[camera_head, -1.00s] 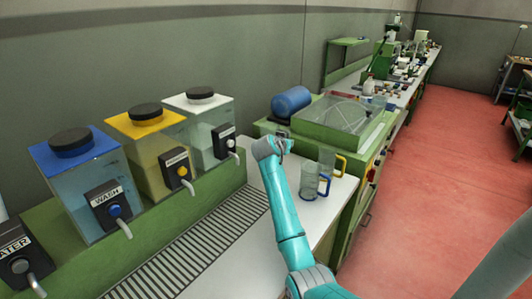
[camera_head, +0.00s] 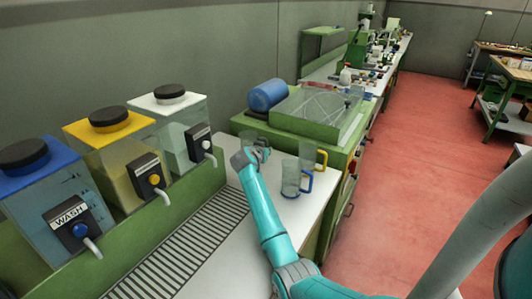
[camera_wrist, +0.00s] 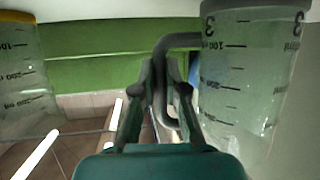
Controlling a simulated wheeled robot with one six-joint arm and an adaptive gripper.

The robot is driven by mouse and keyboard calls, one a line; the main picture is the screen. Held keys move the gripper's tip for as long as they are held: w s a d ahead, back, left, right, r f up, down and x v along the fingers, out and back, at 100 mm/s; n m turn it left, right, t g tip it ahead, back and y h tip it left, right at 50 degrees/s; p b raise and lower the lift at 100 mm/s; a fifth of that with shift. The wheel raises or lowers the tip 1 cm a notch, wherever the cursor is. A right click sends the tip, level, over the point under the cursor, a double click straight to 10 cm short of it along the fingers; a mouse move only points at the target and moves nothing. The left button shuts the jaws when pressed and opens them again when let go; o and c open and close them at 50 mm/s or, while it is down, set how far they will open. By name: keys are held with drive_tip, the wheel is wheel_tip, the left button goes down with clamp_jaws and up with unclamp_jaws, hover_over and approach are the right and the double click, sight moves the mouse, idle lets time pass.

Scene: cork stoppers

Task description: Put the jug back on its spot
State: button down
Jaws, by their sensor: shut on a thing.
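My gripper (camera_wrist: 166,78) is shut on the grey handle of a clear measuring jug (camera_wrist: 248,75), marked with a 3, in the wrist view. In the head view my gripper (camera_head: 247,157) is at the back of the white counter, mostly hiding the held jug. I cannot tell whether that jug touches the counter. To its right are a clear jug with a blue handle (camera_head: 291,180) and one with a yellow handle (camera_head: 309,152). Another graduated jug (camera_wrist: 20,75) shows at the left of the wrist view.
Tanks with blue (camera_head: 48,195), yellow (camera_head: 118,150) and white (camera_head: 172,122) lids line the left, with taps over a slotted drain (camera_head: 185,253). A green machine (camera_head: 325,125) with a blue cylinder stands behind the jugs. Red floor (camera_head: 400,170) is open at right.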

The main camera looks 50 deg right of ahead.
drive_tip(key=shift+f, duration=0.35)
drive_tip(key=shift+f, duration=0.15)
drive_tip(key=c, duration=1.2)
unclamp_jaws()
